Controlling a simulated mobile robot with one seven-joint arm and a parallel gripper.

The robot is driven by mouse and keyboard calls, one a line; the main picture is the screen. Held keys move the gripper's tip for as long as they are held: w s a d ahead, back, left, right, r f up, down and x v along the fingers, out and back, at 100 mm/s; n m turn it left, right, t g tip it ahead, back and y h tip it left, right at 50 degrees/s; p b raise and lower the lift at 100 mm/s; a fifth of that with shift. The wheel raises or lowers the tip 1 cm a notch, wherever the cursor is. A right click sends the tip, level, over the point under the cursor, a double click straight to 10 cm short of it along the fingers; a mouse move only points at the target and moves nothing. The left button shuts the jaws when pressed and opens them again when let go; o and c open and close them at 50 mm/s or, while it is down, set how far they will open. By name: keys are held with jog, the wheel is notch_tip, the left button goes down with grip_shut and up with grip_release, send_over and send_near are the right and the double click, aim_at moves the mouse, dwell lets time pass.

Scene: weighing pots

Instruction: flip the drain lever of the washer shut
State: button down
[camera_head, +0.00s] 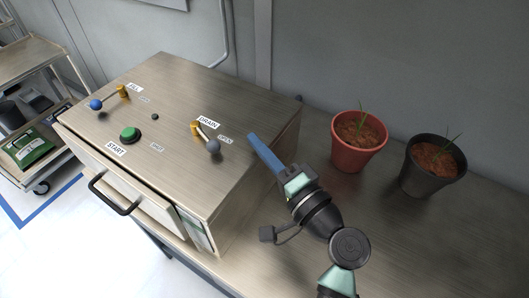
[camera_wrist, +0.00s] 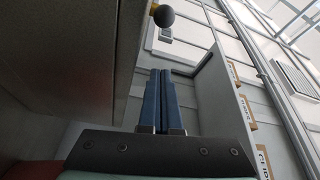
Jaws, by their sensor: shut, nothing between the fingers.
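The washer (camera_head: 180,85) is a box with a wood-grain top. Its drain lever (camera_head: 212,146) has a grey ball on a short arm from a brass pivot (camera_head: 196,129). The ball lies on the side of the OPEN label (camera_head: 225,139), right of the DRAIN label (camera_head: 208,122). My gripper (camera_head: 252,139) is shut and empty, its blue fingers right of the ball and apart from it in the head view. In the wrist view, the shut fingers (camera_wrist: 160,75) point upward in the picture, and the grey ball (camera_wrist: 164,16) shows beyond their tips.
A fill lever with a blue ball (camera_head: 96,105) and a green START button (camera_head: 130,134) are on the washer's top. A red pot (camera_head: 359,142) and a black pot (camera_head: 432,166) with seedlings stand on the bench to the right, near the wall. A shelved cart (camera_head: 30,60) stands at left.

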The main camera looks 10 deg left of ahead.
aim_at(211, 148)
jog(key=x, duration=0.6)
jog(key=shift+s+a+r, duration=0.1)
jog(key=shift+r, duration=0.05)
jog(key=s, duration=0.1)
jog(key=s+p, duration=0.1)
jog(key=s+f, duration=0.1)
jog(key=shift+a, duration=0.4)
jog(key=shift+s+a+f, duration=0.1)
jog(key=shift+s+a, duration=0.05)
jog(key=shift+s, duration=0.2)
jog(key=shift+s+a+f, duration=0.1)
jog(key=shift+s+a, duration=0.05)
jog(key=shift+s, duration=0.15)
jog(key=shift+s+a+b, duration=0.45)
jog(key=shift+s+a, duration=0.45)
jog(key=shift+s, duration=0.3)
